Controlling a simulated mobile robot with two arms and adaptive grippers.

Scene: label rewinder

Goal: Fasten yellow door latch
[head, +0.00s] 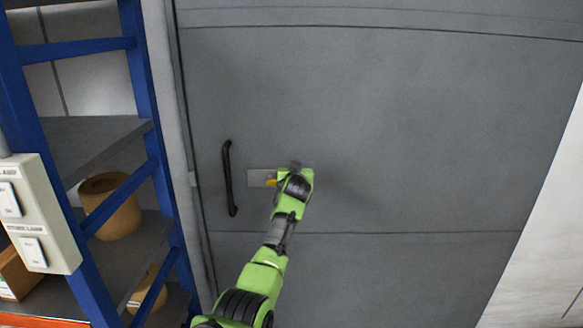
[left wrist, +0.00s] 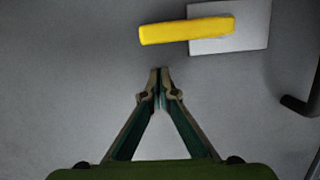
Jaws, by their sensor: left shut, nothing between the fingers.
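The yellow door latch (head: 271,183) shows only as a small piece beside my left gripper (head: 296,170) in the head view, which hides the rest. In the left wrist view the latch (left wrist: 186,29) lies nearly level. Its right part is over a light grey plate (left wrist: 252,35), and its left part extends past the plate over the grey door (head: 400,130). My left gripper (left wrist: 160,72) is shut and empty, its fingertips just below the latch in that view with a visible gap. My right gripper is in neither view.
A black door handle (head: 229,178) stands left of the latch plate; it also shows at the right edge of the left wrist view (left wrist: 303,102). A blue-framed shelf (head: 150,110) and a switch box (head: 38,215) stand at the left. The door surface right of the gripper is clear.

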